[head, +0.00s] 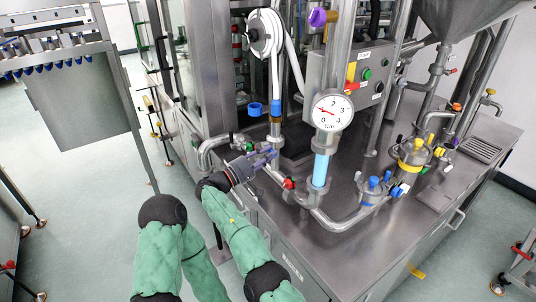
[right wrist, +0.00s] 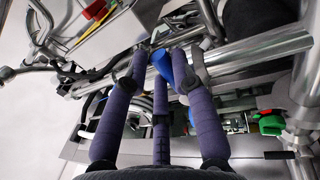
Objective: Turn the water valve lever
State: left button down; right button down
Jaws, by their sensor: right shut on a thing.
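My right gripper (head: 268,156) reaches to the pipework at the front left of the steel bench in the head view. Its purple fingers are closed in around a blue lever, which shows between the fingertips in the right wrist view (right wrist: 162,66). The fingers hide most of the lever in the head view. The lever sits beside a shiny steel pipe (right wrist: 262,50). My left gripper is not in view.
A pressure gauge (head: 330,111) stands above a light blue sight tube (head: 321,170), right of my gripper. A red valve handle (head: 289,183) is close by at the lower right. The floor at left (head: 80,200) is mostly clear.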

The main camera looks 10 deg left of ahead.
jog(key=shift+f, duration=0.45)
jog(key=c, duration=1)
grip_release()
jog(key=shift+r, duration=0.1)
jog(key=shift+r, duration=0.25)
